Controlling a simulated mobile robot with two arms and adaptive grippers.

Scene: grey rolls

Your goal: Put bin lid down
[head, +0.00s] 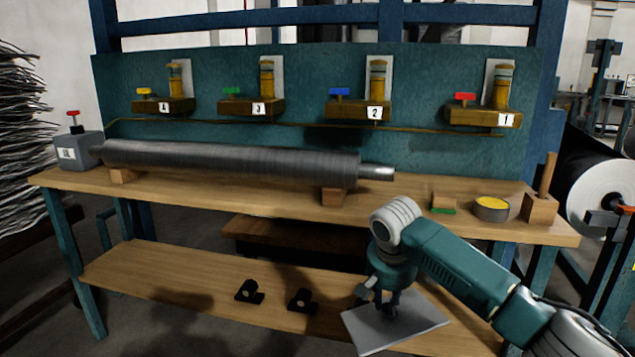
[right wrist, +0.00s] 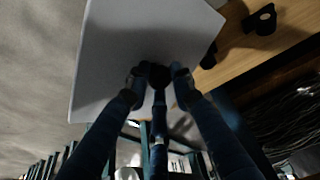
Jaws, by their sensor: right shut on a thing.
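The bin lid (head: 425,318) is a flat, light grey square plate with a dark knob. It is at the right front end of the lower shelf in the head view. My right gripper (head: 388,302) comes down onto it from above and is shut on its knob. In the right wrist view the lid (right wrist: 145,32) lies beyond my right gripper (right wrist: 158,78), with the dark knob between the fingertips. I cannot tell whether the lid touches the shelf. No bin can be made out. My left gripper is not in view.
The lower shelf (head: 190,282) holds two small black brackets (head: 249,291) (head: 301,299) left of the lid. Above it, the wooden bench (head: 420,205) carries a long grey roll (head: 230,163), a yellow-filled tin (head: 491,209) and wooden blocks. The shelf's left part is clear.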

